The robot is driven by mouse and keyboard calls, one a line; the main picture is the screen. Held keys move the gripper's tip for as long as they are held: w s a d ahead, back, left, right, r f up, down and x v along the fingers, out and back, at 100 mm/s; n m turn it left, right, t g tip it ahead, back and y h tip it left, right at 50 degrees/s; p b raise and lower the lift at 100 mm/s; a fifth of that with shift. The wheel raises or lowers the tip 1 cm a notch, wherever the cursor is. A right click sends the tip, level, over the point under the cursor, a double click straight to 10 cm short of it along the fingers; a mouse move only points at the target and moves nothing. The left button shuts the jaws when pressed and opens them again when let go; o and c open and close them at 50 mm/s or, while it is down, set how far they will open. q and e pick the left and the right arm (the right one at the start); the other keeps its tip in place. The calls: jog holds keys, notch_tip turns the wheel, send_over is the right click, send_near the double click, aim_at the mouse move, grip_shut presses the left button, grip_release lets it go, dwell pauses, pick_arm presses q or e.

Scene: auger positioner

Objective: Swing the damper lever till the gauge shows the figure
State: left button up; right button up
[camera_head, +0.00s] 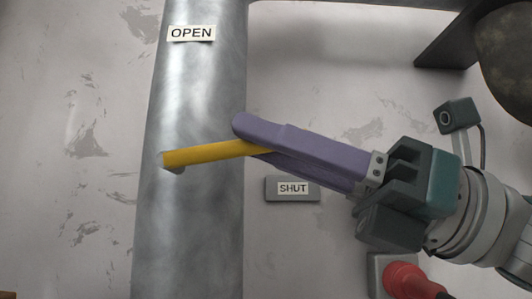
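The yellow damper lever (208,153) lies across the front of a grey metal duct (195,230), nearly level, its right end slightly higher. My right gripper (255,140) reaches in from the right. Its two purple fingers lie close together, one on each side of the lever's right end, and look shut on it. The fingers hide that end. An OPEN label (191,33) is on the duct above the lever. A SHUT label (292,188) is on a grey plate to the right, just below the fingers. No gauge face is readable. My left gripper is not in view.
A red knob or handle (405,280) on a grey box is at the lower right, below my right gripper. A small dark box with a cable (457,115) and a large dark rounded body (508,55) are at the upper right. The worn wall left of the duct is clear.

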grip_shut()
dwell(1.2)
